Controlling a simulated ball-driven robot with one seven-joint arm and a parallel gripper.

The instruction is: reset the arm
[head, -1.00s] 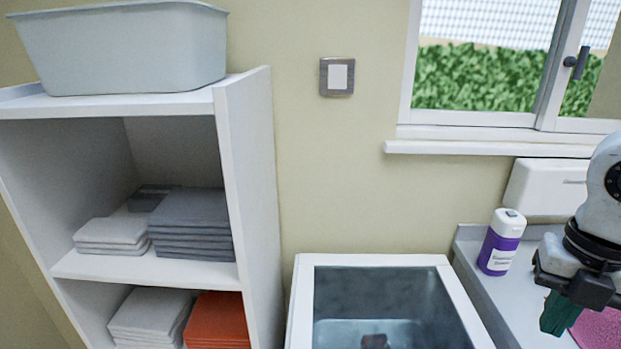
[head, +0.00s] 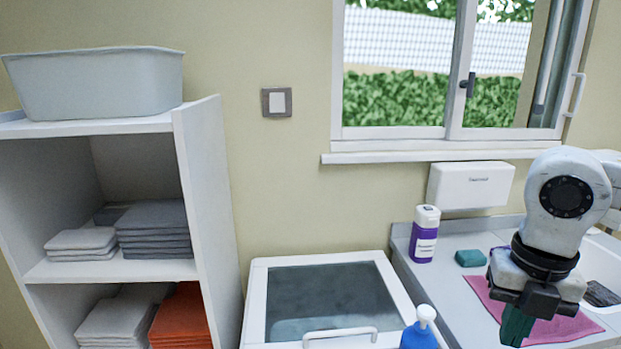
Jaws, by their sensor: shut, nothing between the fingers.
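My gripper (head: 514,330) hangs at the lower right, pointing down. Its dark green fingers are shut with nothing between them. It appears in front of the pink cloth (head: 540,325) on the grey counter. The finger ends are near the bottom of the picture, and I cannot tell their height above the cloth. My wrist and arm link rise above it and run off to the right edge.
Around the arm are a purple bottle (head: 424,236), a green block (head: 470,258), a blue pump bottle (head: 420,331) and a white sink (head: 600,262). A white glass-topped chest (head: 255,300) is left of the counter, then a shelf unit (head: 208,180) with folded towels. A window is behind.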

